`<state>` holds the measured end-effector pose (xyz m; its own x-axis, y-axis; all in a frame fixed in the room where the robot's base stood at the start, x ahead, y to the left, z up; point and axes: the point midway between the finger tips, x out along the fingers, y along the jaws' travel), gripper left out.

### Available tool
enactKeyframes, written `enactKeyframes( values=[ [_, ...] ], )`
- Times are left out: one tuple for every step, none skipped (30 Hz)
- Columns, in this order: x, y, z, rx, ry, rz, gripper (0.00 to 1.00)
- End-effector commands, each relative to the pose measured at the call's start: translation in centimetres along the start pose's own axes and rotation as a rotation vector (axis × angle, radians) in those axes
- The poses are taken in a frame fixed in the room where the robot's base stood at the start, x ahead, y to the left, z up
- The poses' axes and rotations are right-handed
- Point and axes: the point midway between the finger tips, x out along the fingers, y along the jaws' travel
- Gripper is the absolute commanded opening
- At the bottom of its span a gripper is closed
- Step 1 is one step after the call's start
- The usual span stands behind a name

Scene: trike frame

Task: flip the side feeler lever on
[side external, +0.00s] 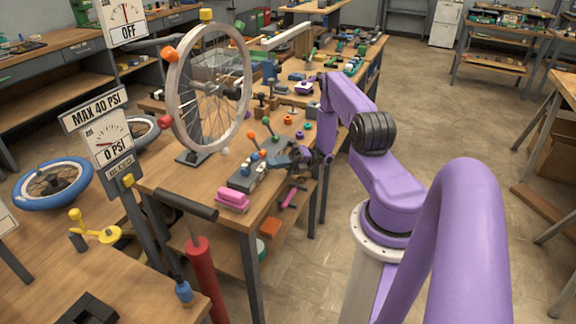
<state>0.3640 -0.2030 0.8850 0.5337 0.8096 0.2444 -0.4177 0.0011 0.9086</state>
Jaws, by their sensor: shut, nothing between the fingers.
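A spoked wheel (208,90) stands upright on a dark base (192,157) on the wooden bench. Beside it is a grey box (247,177) with short levers; an orange knob (254,140), a green knob (266,120) and another green knob (275,138) stand above it. I cannot tell which lever is the side feeler lever. A dial sign (123,20) at the top left reads OFF. My gripper (280,160) is low at the right end of the levers, shut and empty. It is small here, and whether it touches a lever cannot be told.
A pink block (232,201) sits at the bench's front edge. Small parts crowd the bench behind my gripper. The floor at right is clear.

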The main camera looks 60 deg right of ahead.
Motion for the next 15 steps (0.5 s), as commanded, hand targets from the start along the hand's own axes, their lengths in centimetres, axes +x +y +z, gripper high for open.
enactKeyframes(
  values=[
    [0.44,0.0,0.44,0.0,0.002,0.0,0.0],
    [0.63,0.0,0.63,0.0,0.002,0.0,0.0],
    [0.83,0.0,0.84,0.0,0.002,0.0,0.0],
    [0.96,0.0,0.99,0.0,0.001,0.0,0.0],
    [1.06,-0.01,1.11,0.0,0.0,0.0,0.0],
    [1.18,-0.01,1.22,0.0,0.0,0.0,0.0],
    [1.24,-0.01,1.28,0.001,0.0,0.0,0.0],
    [1.28,-0.01,1.32,0.001,0.0,0.0,0.0],
    [1.32,-0.01,1.35,0.001,0.0,0.0,0.0],
    [1.33,-0.01,1.37,0.001,0.0,0.0,0.0],
    [1.34,0.0,1.37,0.001,0.0,0.0,0.0],
    [1.33,0.0,1.37,0.001,0.0,0.0,0.0],
    [1.33,0.0,1.37,0.001,0.0,0.0,0.0],
    [1.32,0.0,1.37,0.001,0.0,0.0,0.0],
    [1.32,0.0,1.37,0.001,0.0,0.0,0.0]
  ],
)
